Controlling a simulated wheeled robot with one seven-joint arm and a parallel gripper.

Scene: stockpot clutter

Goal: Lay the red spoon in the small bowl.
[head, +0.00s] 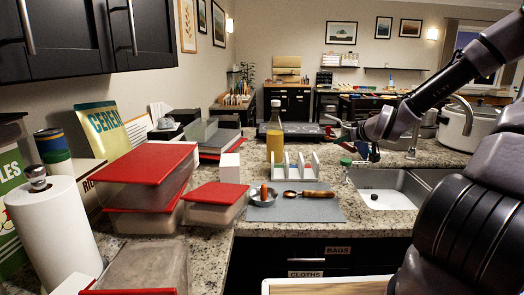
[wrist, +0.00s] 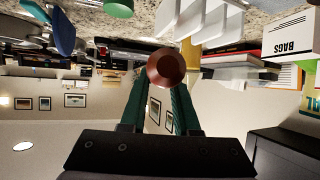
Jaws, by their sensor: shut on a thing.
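My gripper (head: 366,150) is raised over the counter near the sink. In the wrist view its dark green fingers (wrist: 160,88) are closed on a reddish-brown, round-ended thing (wrist: 166,68), seen nearly end-on. I cannot tell from its shape whether it is the red spoon. The small metal bowl (head: 262,200) stands on the grey mat, left of and below my gripper in the head view. An orange-brown piece (head: 264,190) shows in or just behind the bowl.
A white slotted rack (head: 293,168) and an oil bottle (head: 275,135) stand behind the mat (head: 300,211). Red-lidded containers (head: 215,194) crowd the left.

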